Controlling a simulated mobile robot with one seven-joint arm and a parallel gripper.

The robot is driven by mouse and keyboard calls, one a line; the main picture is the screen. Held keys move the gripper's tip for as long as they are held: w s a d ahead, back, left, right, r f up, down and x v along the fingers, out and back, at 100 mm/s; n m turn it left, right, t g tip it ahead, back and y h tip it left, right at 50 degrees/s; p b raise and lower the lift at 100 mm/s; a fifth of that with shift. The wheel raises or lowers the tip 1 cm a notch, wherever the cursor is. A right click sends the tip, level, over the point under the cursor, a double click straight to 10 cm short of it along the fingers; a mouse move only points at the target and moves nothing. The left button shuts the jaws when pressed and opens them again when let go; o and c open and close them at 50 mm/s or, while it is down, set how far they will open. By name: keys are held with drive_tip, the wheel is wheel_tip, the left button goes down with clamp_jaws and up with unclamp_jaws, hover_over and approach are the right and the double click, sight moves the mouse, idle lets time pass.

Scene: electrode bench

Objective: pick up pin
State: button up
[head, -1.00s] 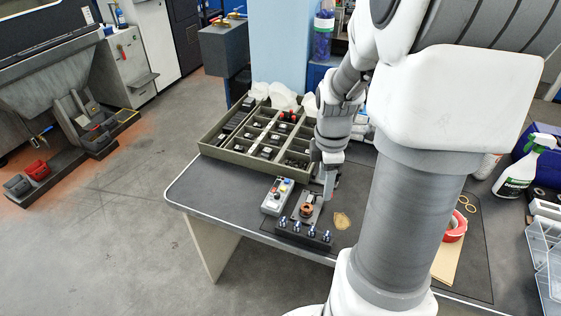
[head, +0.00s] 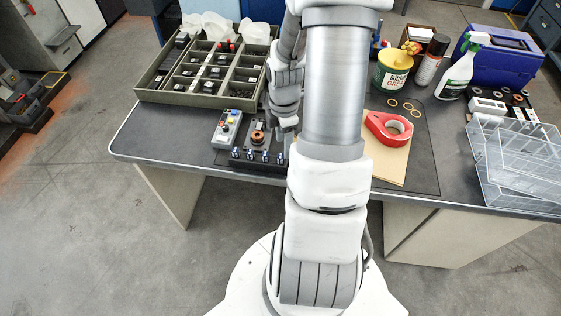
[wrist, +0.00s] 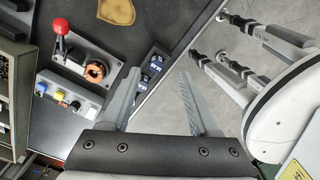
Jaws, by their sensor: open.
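A black block (head: 243,163) with a row of several blue-and-metal pins (head: 264,156) stands near the table's front edge in the head view. I cannot tell which pin is meant. My gripper (wrist: 159,73) is open, with nothing between its fingers. In the head view my gripper (head: 286,133) is at the right of the block, partly hidden by my arm.
A fixture with a copper coil (wrist: 96,72) and red-knobbed lever (wrist: 61,27) stands beside the block. A button box (head: 228,127) is left of it. A compartment tray (head: 205,98) lies behind. Red tape (head: 375,123) is at the right. The table edge is close.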

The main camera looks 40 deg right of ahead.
sight(280, 156)
drive_tip(key=f, duration=0.3)
drive_tip(key=f+b, duration=0.1)
drive_tip(key=f, duration=0.1)
drive_tip(key=shift+w+a, duration=0.35)
drive_tip(key=shift+w, duration=0.05)
drive_tip(key=shift+f, duration=0.25)
clamp_jaws()
